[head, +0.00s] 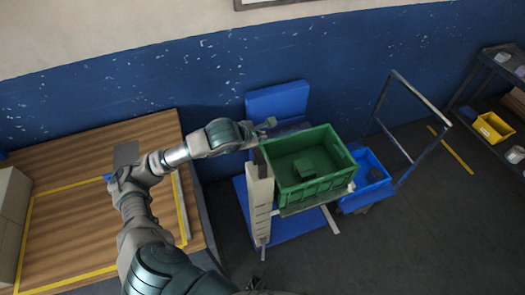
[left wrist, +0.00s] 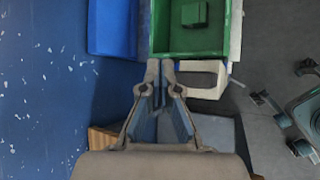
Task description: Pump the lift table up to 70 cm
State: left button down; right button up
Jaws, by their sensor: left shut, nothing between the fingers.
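The lift table's grey top (head: 318,205) shows as an edge under a green crate (head: 322,190), above a blue base (head: 290,225). A pale upright post with dark marks (head: 260,205) stands at its left side. My left gripper (head: 268,124) is shut and empty, just beyond the crate's far left corner. In the left wrist view its fingertips (left wrist: 166,66) are together just below the crate's edge (left wrist: 190,50) in the picture; I cannot tell whether they touch anything. No pump handle can be made out clearly. My right gripper is not recognisable in either view.
A wooden table (head: 80,180) with yellow tape is at left. A blue panel (head: 278,100) stands behind the lift table by the blue wall. A cart with a blue bin (head: 368,185) and tall handle frame is close at right. Grey floor is clear at front right.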

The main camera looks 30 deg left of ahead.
aim_at(258, 157)
pick_arm(q)
jog(key=f, duration=0.1)
jog(key=a+f+b, duration=0.1)
jog(key=shift+w+a+f, duration=0.1)
jog(key=shift+a+f, duration=0.15)
jog(key=shift+f, duration=0.1)
jog(key=shift+d+f+b, duration=0.15)
jog(key=shift+f+b, duration=0.25)
jog(key=shift+f, duration=0.2)
jog(key=shift+d+f+b, duration=0.15)
jog(key=shift+f+b, duration=0.2)
jog(key=shift+f, duration=0.25)
notch_tip(258, 157, down, 4)
jog(key=b, duration=0.3)
jog(key=shift+w+a+r, duration=0.1)
jog(key=shift+a+r, duration=0.05)
jog(key=shift+r, duration=0.1)
jog(key=shift+f, duration=0.15)
jog(key=shift+d, duration=0.25)
pick_arm(e)
jog(key=w+a+r, duration=0.1)
jog(key=w+a, duration=0.1)
jog(key=w, duration=0.9)
jog(key=shift+a+r, duration=0.2)
jog(key=shift+r, duration=0.05)
pick_arm(q)
jog(key=shift+a, duration=0.2)
pick_arm(e)
jog(key=shift+a, duration=0.1)
